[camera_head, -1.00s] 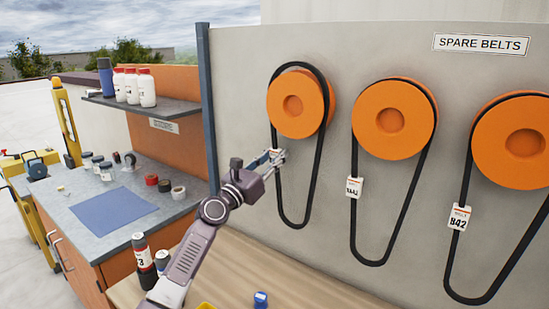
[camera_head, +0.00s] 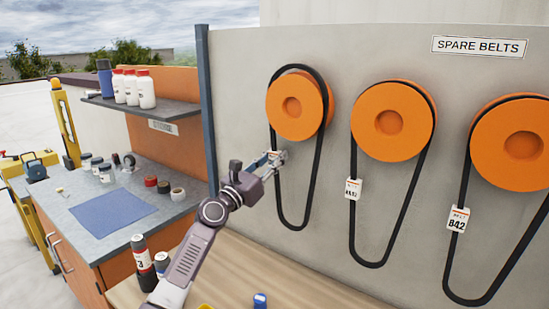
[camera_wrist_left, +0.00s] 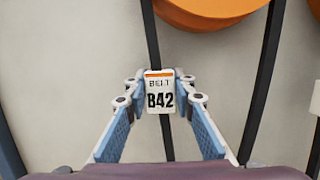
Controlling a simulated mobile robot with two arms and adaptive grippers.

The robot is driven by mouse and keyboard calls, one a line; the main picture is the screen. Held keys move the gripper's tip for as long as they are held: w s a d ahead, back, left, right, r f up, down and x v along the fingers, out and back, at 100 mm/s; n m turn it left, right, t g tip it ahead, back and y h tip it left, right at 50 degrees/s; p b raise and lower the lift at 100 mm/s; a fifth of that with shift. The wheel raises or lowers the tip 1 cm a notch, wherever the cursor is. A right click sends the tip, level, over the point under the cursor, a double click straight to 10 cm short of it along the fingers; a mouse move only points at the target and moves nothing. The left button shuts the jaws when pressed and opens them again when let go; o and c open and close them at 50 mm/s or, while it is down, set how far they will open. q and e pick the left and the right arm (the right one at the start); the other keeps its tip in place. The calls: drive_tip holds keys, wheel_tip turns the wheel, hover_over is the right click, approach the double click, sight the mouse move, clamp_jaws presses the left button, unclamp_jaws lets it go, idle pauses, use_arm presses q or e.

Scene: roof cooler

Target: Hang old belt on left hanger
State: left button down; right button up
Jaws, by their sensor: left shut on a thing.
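A black belt (camera_head: 316,170) hangs in a long loop over the left orange round hanger (camera_head: 297,104) on the wall. A white tag (camera_wrist_left: 160,92) marked "BELT B42" is on this belt's left strand. My left gripper (camera_head: 277,157) is at that strand, below the hanger. In the left wrist view, its blue-padded fingertips (camera_wrist_left: 160,100) are shut on the belt at the tag. The strand runs above and below the tag, and the fingers partly hide the tag in the head view. My right gripper is not in view.
Similar belts hang on the middle orange hanger (camera_head: 393,121) and the right orange hanger (camera_head: 512,142). A "SPARE BELTS" sign (camera_head: 480,47) is above. A grey bench (camera_head: 150,175), a bottle shelf (camera_head: 150,107) and a blue post (camera_head: 207,100) stand left. A wooden surface (camera_head: 235,275) lies below.

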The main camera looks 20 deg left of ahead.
use_arm(q)
drive_tip(key=shift+f+b, duration=0.3)
idle(0.5)
drive_tip(key=shift+f+b, duration=0.4)
drive_tip(key=shift+f, duration=0.3)
drive_tip(key=c, duration=1.5)
unclamp_jaws()
drive_tip(key=shift+c, duration=0.2)
